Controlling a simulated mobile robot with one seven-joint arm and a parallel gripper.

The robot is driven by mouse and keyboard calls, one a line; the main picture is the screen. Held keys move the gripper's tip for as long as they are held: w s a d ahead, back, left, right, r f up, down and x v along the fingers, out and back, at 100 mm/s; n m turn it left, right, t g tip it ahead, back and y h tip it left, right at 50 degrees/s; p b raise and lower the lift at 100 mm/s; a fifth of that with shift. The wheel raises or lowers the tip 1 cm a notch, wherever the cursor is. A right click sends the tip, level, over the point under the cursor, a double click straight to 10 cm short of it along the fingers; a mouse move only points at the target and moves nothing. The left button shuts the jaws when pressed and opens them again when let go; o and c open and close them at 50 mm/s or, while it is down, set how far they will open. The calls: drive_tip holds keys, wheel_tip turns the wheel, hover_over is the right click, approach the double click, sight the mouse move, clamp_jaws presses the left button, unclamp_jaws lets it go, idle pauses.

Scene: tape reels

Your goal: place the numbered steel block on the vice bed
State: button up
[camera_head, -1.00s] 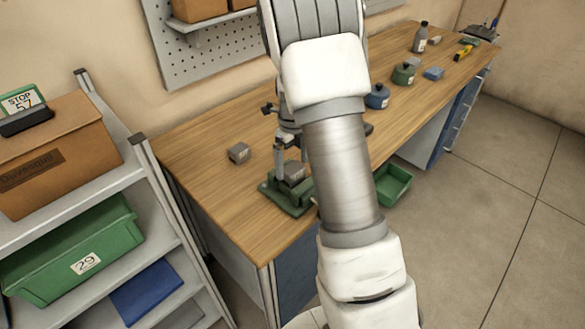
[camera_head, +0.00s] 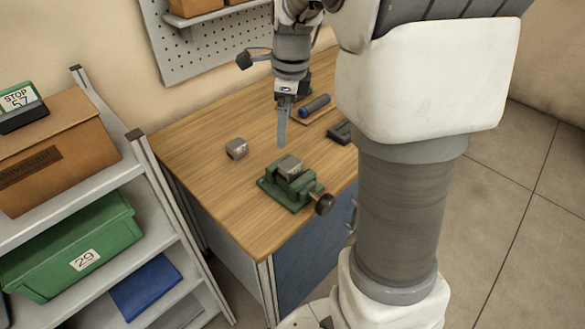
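A grey steel block (camera_head: 290,166) lies on the bed of the green vice (camera_head: 290,198), between its jaws. A second grey block (camera_head: 237,149) sits on the bench to the left of the vice, with a small mark that I cannot read. I cannot tell a number on the block in the vice. My gripper (camera_head: 282,134) points down above and behind the vice, apart from both blocks, with nothing seen in it. Its fingers overlap in this view, so their opening is hidden.
The wooden bench (camera_head: 210,187) is clear around the vice. A blue-ended cylinder (camera_head: 315,105) and a dark object (camera_head: 341,132) lie to the right. A shelf rack with a green bin (camera_head: 75,250) stands at the left. My arm hides the bench's right part.

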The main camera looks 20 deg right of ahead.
drive_tip(key=s+a+r+n+t, duration=0.2)
drive_tip(key=s+a+r+n, duration=0.1)
drive_tip(key=s+n, duration=0.7)
drive_tip(key=s+a+r+n+t, duration=0.2)
drive_tip(key=s+a+r+n, duration=0.1)
drive_tip(key=s+n, duration=0.7)
drive_tip(key=a+n, duration=0.1)
drive_tip(key=n, duration=0.3)
drive_tip(key=shift+r, duration=0.15)
